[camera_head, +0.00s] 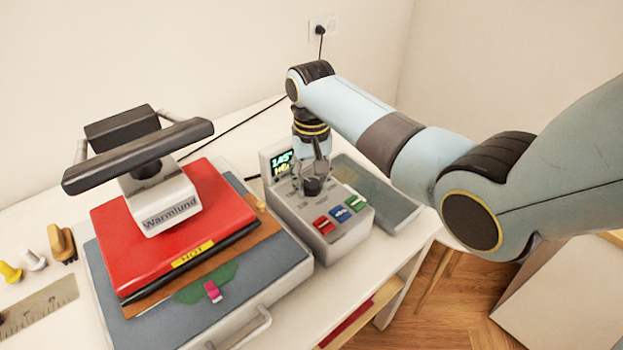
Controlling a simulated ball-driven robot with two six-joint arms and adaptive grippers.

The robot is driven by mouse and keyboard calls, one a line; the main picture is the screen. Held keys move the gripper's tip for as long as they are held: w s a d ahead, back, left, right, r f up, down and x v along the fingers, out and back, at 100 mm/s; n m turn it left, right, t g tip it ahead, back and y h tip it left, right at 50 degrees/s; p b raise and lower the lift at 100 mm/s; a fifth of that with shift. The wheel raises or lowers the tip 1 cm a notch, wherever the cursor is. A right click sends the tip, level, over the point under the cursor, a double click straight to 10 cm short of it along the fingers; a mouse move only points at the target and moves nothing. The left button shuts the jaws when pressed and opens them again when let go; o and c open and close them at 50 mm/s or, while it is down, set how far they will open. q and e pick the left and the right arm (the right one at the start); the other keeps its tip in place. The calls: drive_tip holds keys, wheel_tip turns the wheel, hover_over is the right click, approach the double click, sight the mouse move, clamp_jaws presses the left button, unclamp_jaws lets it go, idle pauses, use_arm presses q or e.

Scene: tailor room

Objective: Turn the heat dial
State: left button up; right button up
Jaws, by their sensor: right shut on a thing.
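The heat dial (312,186) is a dark round knob on the sloping face of a light grey control box (284,205). The box has a small display (283,162) with green digits that look like 145, and red, blue and green buttons below the dial. My right gripper (312,178) comes down from above and is shut on the dial, partly covering it and the marks around it. My left gripper is not in view.
A heat press with a red upper plate (190,225) marked HOT and a black handle (140,157) stands left of the box. A grey flat pad (378,196) lies right of it.

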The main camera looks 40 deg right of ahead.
sight(312, 183)
idle(0.3)
drive_tip(key=o, duration=1.1)
drive_tip(key=shift+o, duration=0.2)
wheel_tip(312, 183, up, 12)
